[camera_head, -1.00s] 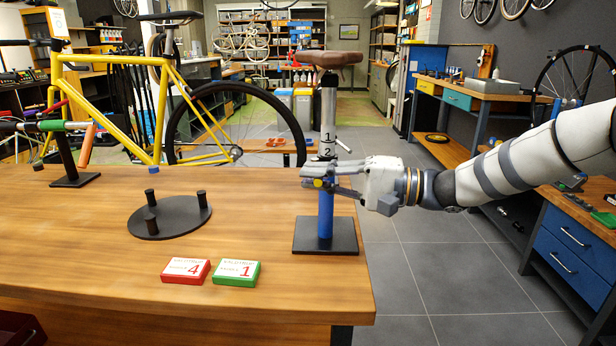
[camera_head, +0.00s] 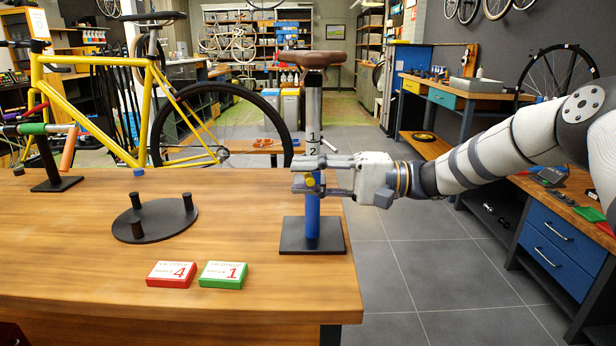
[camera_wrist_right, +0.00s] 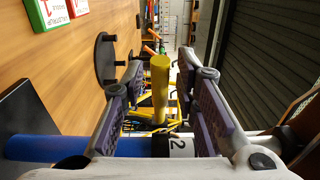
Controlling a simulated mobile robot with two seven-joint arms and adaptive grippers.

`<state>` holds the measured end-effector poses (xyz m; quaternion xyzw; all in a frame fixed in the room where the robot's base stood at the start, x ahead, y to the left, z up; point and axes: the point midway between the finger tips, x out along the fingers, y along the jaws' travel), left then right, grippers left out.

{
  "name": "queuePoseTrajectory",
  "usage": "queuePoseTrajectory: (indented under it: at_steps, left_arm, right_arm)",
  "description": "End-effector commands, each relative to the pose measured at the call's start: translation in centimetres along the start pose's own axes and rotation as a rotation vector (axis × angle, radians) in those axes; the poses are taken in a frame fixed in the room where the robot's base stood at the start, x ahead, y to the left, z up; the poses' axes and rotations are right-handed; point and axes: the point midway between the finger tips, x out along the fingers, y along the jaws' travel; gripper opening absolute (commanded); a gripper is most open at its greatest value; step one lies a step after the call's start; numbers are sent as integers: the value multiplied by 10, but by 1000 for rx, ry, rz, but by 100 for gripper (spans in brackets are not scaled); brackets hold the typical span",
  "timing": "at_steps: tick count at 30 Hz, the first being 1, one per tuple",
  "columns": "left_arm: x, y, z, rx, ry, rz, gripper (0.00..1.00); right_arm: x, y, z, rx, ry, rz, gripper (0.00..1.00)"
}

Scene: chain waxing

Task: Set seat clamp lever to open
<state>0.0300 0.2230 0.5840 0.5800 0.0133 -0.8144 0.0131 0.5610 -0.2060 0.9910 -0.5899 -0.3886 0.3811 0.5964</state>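The seat clamp lever (camera_head: 310,181) shows as a small yellow end on the clamp at the top of the blue stand tube (camera_head: 312,217). In the right wrist view the yellow lever (camera_wrist_right: 160,92) points away from the clamp, between my right fingers. My right gripper (camera_head: 301,173) is level with the clamp, reaching in from the right. In the right wrist view its fingers (camera_wrist_right: 162,72) are apart, with a visible gap on each side of the lever. The metal seatpost (camera_head: 313,112), marked 1 and 2, stands upright under a brown saddle (camera_head: 312,58). My left gripper is out of view.
The stand's black base (camera_head: 296,243) sits near the table's right edge. A black round base with pegs (camera_head: 170,222), a red card block (camera_head: 171,274) and a green card block (camera_head: 223,275) lie to the left. A yellow bike (camera_head: 85,110) stands behind the table.

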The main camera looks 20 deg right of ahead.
Motion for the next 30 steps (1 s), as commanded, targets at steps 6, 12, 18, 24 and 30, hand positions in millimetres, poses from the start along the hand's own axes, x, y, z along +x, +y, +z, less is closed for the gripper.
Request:
queuePoseTrajectory:
  at_steps: [6, 12, 18, 24, 30]
  left_arm:
    - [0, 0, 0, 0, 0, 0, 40]
    - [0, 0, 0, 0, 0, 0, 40]
    - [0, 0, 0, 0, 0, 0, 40]
    - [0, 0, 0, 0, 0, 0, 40]
    - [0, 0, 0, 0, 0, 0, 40]
  right_arm:
    - [0, 0, 0, 0, 0, 0, 32]
    - [-20, -1, -1, -2, 2, 0, 32]
    - [-75, 0, -1, -1, 3, 1, 32]
    - [-112, 0, 0, -1, 1, 0, 32]
    - [-121, 0, 0, -1, 0, 0, 32]
